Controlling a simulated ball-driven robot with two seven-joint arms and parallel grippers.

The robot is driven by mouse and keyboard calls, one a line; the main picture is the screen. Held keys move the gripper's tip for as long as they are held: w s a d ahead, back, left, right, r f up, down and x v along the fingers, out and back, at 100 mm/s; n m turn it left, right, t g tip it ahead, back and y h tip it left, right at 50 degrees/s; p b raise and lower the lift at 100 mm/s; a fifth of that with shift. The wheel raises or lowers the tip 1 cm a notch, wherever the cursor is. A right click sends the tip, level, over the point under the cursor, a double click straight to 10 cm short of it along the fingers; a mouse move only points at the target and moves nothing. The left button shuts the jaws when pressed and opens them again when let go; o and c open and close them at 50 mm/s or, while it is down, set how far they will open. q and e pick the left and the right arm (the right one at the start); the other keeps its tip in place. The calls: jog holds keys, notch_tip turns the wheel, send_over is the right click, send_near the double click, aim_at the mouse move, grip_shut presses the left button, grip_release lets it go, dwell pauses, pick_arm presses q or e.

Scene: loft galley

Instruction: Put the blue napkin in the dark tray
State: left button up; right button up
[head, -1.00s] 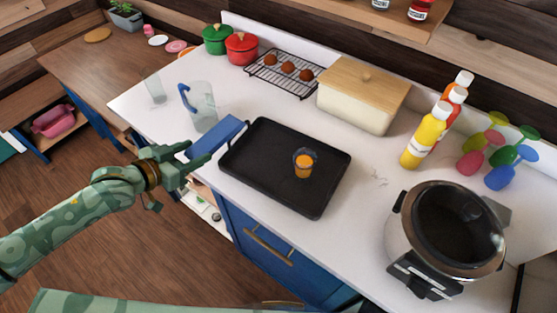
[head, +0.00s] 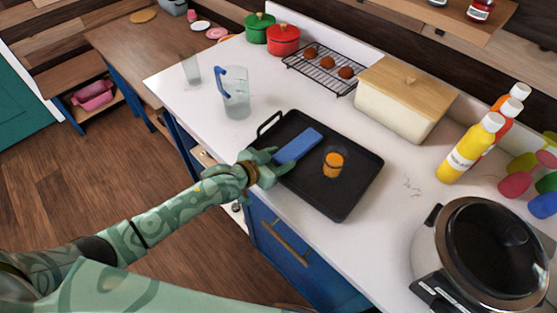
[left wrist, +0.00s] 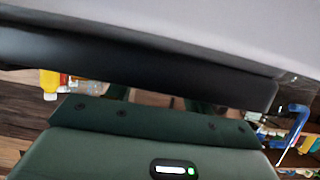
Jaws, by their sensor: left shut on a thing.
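The blue napkin (head: 298,145) is a flat folded strip over the left part of the dark tray (head: 335,208) in the head view. My left gripper (head: 276,160) is shut on the napkin's near left end, at the tray's left edge. I cannot tell whether the napkin touches the tray floor. A glass with orange content (head: 333,163) stands in the tray, right of the napkin. The left wrist view shows a wide dark slab close up, and the napkin cannot be made out there. My right gripper is not in view.
A clear pitcher with a blue handle (head: 236,98) stands left of the tray. A wire rack (head: 318,72) and a cream bread box (head: 402,103) are behind. A yellow bottle (head: 470,148) and a cooker (head: 480,255) stand to the right.

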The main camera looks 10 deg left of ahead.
pick_arm(q)
jog(key=shift+f, duration=0.15)
jog(key=o, duration=1)
jog(key=shift+c, duration=0.2)
jog(key=p+v, duration=0.3)
jog(key=v, duration=0.9)
